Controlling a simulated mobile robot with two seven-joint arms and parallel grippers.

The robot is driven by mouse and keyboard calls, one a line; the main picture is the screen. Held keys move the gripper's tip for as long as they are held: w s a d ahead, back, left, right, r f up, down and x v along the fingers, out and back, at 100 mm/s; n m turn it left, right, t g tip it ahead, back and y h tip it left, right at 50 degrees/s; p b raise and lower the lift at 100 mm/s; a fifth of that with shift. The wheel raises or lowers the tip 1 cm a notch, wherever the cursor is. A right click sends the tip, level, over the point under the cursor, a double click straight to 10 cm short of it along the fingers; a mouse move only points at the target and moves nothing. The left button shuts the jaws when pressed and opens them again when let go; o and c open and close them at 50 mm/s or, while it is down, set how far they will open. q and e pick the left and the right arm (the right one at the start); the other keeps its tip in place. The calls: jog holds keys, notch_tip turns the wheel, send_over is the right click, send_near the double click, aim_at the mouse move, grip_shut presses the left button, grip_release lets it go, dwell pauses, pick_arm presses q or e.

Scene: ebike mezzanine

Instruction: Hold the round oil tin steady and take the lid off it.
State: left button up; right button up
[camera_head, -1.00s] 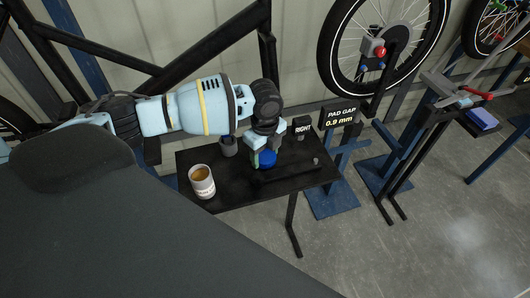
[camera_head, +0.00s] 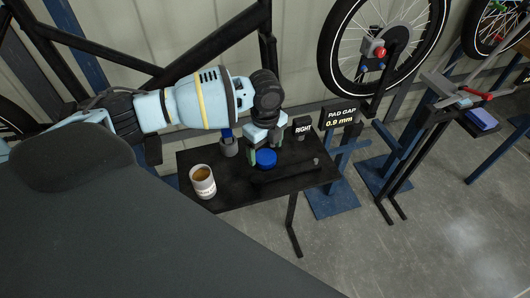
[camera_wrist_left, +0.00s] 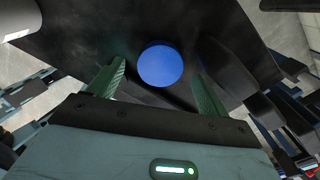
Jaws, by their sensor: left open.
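A round blue tin (camera_head: 266,158) sits on the black table, and from above in the left wrist view it shows as a plain blue disc (camera_wrist_left: 165,66). I cannot tell its lid from its body. My left gripper (camera_head: 265,150) is open and empty above the tin. In the left wrist view its two green fingers (camera_wrist_left: 160,70) lie to the left and right of the disc, with gaps on both sides. My right gripper is not in view.
On the black table (camera_head: 222,195) stand a white mug (camera_head: 202,182) with brown contents and a grey cup (camera_head: 229,149). A dark bar (camera_head: 285,173) lies in front of the tin. A "RIGHT" sign (camera_head: 303,129) and a "PAD GAP" sign (camera_head: 341,114) stand behind.

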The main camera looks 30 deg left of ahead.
aim_at(265, 156)
pick_arm(q)
notch_tip(265, 156, up, 10)
jog(key=shift+f+p, duration=0.2)
jog(key=shift+p, duration=0.15)
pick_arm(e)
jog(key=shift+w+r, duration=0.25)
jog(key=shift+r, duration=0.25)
pick_arm(q)
jog(key=shift+f, duration=0.1)
